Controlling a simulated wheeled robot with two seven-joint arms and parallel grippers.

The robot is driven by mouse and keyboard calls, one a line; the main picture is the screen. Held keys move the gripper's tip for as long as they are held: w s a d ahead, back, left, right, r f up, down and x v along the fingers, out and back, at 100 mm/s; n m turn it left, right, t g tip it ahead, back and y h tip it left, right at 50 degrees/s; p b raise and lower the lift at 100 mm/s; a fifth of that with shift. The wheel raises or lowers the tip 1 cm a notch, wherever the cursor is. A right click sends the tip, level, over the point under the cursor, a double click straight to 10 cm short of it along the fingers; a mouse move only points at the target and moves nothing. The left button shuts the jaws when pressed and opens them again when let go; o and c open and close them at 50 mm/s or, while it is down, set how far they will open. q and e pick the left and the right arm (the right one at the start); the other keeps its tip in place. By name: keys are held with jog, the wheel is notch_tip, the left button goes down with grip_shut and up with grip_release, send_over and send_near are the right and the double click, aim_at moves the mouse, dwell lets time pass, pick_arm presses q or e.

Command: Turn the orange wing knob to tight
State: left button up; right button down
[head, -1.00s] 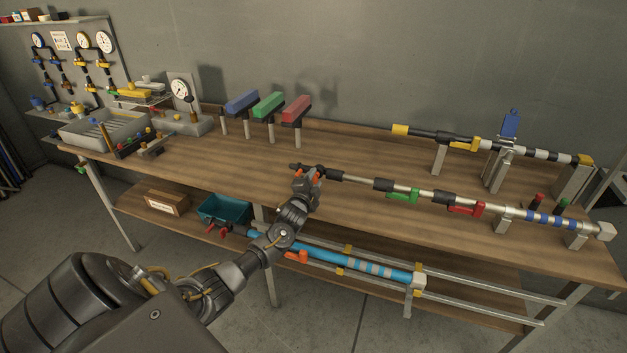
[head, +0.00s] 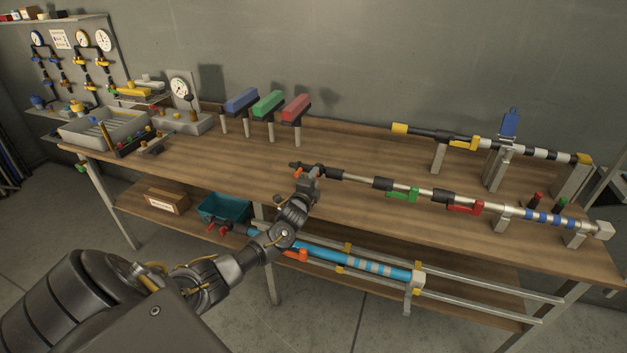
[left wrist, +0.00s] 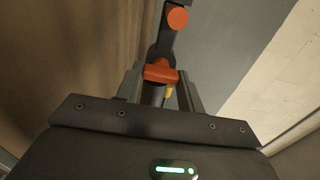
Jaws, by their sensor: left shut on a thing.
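The orange wing knob (head: 297,174) is at the left end of the front pole (head: 352,178) on the workbench, mostly hidden by my left gripper (head: 307,176). In the left wrist view, my left gripper (left wrist: 160,78) has its two grey fingers shut on an orange part of the wing knob (left wrist: 158,72). A round orange end (left wrist: 177,18) shows beyond the fingers on a dark bar. The knob's exact angle is hard to read in the head view. My right gripper is not in view.
The front pole carries a green lever (head: 403,195) and a red lever (head: 466,208). A second pole (head: 440,136) stands behind. Blue, green and red blocks on posts (head: 268,104) stand at the back. A blue tube (head: 335,260) is below the bench top. Bare wood (head: 225,160) lies left of the gripper.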

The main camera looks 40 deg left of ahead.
pick_arm(q)
jog(key=o, duration=1)
jog(key=shift+s, duration=0.1)
jog(key=b+v, duration=0.1)
jog(key=v, duration=0.9)
jog(key=shift+s, duration=0.3)
jog(key=shift+d, duration=0.15)
